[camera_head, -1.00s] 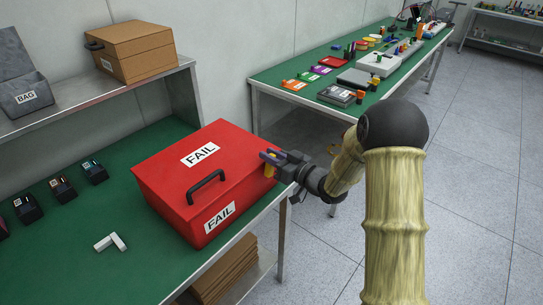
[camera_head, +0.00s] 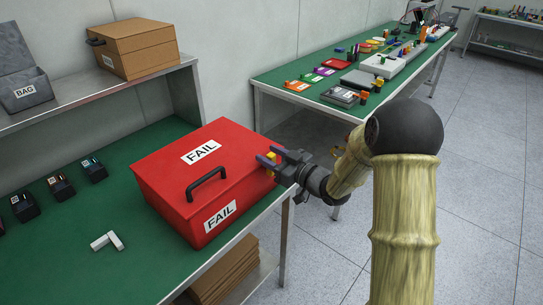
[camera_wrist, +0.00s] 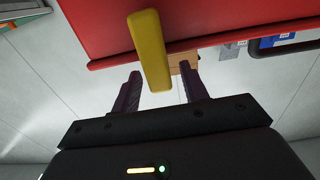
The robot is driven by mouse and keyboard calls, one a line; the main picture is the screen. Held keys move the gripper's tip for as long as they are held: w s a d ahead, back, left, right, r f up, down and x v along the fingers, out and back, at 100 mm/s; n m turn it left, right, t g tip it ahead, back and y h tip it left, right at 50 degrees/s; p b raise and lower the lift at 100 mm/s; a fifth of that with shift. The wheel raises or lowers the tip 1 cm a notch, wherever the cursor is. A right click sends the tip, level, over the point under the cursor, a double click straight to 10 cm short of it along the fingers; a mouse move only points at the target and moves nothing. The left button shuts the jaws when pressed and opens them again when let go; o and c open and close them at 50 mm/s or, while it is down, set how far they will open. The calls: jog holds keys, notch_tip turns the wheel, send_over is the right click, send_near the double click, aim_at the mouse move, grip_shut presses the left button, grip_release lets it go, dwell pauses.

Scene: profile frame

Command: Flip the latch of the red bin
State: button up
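The red bin (camera_head: 160,180) with FAIL labels and a black handle stands on the green worktop, lid closed. Its yellow latch (camera_wrist: 149,50) sticks out from the bin's side in the wrist view. In the head view only small yellow bits (camera_head: 271,156) show beside my fingers. My gripper (camera_head: 268,155) is at the bin's right side. In the wrist view my gripper (camera_wrist: 158,80) is open, its two dark fingers apart with the latch's free end between them. Gaps show on both sides of the latch, so neither finger appears to touch it.
Small black devices (camera_head: 60,186) and white pieces (camera_head: 106,241) lie left of the red bin. Another green table (camera_head: 300,72) with many items stands behind. The floor at right is clear.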

jog(key=shift+s+r, duration=0.1)
jog(key=shift+s, duration=0.05)
jog(key=shift+s+d, duration=0.2)
jog(key=shift+d, duration=0.2)
jog(key=b+v, duration=0.1)
jog(key=v, duration=1.5)
jog(key=shift+s, duration=0.25)
jog(key=shift+d, duration=0.1)
